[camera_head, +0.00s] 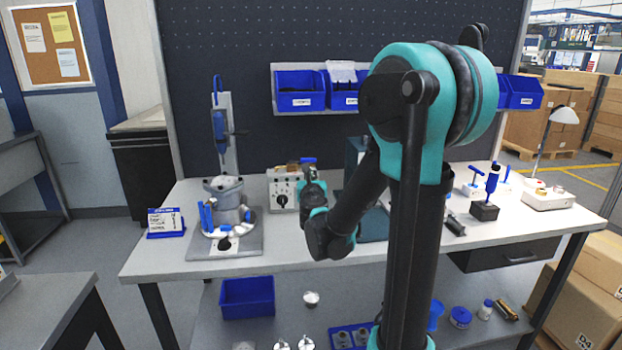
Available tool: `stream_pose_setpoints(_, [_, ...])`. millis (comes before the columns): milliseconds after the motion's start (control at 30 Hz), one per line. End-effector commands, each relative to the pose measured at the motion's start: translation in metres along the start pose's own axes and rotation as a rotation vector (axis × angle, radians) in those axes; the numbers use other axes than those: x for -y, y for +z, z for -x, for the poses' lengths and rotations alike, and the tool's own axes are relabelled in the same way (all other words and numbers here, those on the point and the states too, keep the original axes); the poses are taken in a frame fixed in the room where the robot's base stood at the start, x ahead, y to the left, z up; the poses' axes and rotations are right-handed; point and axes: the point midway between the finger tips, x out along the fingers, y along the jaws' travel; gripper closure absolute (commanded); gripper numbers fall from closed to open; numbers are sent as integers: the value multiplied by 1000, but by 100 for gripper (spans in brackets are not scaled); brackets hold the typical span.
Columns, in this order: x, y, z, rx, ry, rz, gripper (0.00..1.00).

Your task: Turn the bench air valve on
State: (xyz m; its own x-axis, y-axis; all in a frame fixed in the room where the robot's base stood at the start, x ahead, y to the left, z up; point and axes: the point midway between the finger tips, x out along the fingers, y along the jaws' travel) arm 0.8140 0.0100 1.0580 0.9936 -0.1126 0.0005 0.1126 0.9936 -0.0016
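A small blue handle (308,160) with a brass-coloured fitting (293,167) beside it shows at the back of the bench, just above a light grey box; it looks like the air valve. My gripper (309,174) is at the end of my arm, close below the blue handle in the picture. I cannot tell whether it touches the handle. My wrist hides the fingers and part of the valve, so their opening is unclear.
The grey box (283,200) has a black knob. A machined housing (226,203) stands on a plate to the left, with a blue-handled press (220,125) behind. A blue tool on a black block (485,211) stands right. Blue bins (299,101) hang behind.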

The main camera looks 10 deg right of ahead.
Motion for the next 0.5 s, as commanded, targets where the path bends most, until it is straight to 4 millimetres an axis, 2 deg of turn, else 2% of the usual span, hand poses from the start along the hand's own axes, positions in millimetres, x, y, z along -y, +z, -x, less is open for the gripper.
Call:
stream_pose_setpoints(33, [1,0,-12,0,-2,0,100])
stream_pose_setpoints(200, [1,0,-45,0,-2,-1,100])
stream_pose_setpoints(500, [0,0,-84,1,-1,-2,100])
